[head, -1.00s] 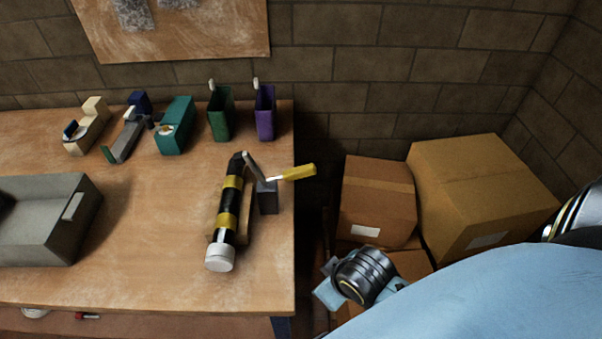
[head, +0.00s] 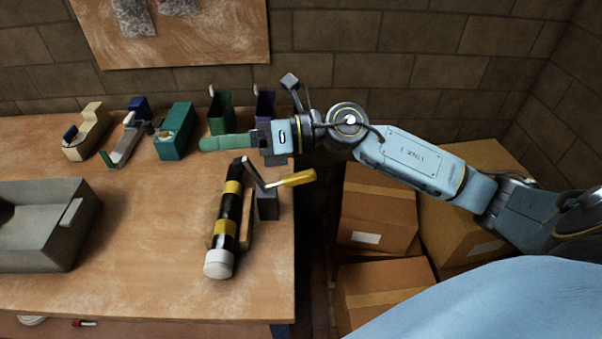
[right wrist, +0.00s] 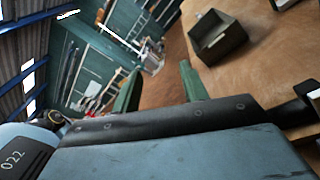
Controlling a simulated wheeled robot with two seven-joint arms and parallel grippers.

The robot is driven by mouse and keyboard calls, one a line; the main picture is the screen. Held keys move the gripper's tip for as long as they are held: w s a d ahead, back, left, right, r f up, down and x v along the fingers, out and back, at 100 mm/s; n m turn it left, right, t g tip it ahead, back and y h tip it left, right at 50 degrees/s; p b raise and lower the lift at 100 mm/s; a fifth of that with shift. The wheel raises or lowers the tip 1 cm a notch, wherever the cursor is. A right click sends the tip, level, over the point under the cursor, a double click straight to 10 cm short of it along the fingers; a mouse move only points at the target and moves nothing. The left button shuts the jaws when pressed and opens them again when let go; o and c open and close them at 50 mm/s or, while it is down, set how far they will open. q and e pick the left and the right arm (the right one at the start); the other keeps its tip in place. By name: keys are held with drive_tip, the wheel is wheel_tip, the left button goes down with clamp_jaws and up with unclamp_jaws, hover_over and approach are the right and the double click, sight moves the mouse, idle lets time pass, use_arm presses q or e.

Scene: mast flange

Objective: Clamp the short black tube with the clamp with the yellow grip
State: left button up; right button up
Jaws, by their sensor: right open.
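The short black tube (head: 230,207) with yellow bands and a white end cap lies on the wooden table near its right edge, along a wooden block. The clamp (head: 267,203) stands beside it on the right, with a dark base and a grey lever. Its yellow grip (head: 297,179) points right, past the table edge. My right gripper (head: 203,144) is above the table's back right, behind the tube and clamp, with green fingers pointing left. In the right wrist view its two green fingers (right wrist: 160,88) are apart with nothing between them. My left gripper is out of view.
A grey bin (head: 75,228) sits on the table's left. Tape dispensers (head: 86,133), a teal box (head: 175,131), a green holder (head: 221,114) and a purple holder (head: 265,104) line the back. Cardboard boxes (head: 378,205) stand right of the table. The table's front middle is clear.

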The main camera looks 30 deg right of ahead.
drive_tip(key=d+f+n+g+h, duration=0.3)
drive_tip(key=d+f+n+h, duration=0.2)
drive_tip(key=d, duration=0.1)
drive_tip(key=g+h, duration=0.2)
drive_tip(key=h, duration=0.5)
approach(302, 173)
drive_tip(key=shift+n, duration=0.5)
drive_tip(key=x, duration=1)
drive_tip(key=shift+a+f, duration=0.1)
drive_tip(key=shift+f, duration=0.05)
clamp_jaws()
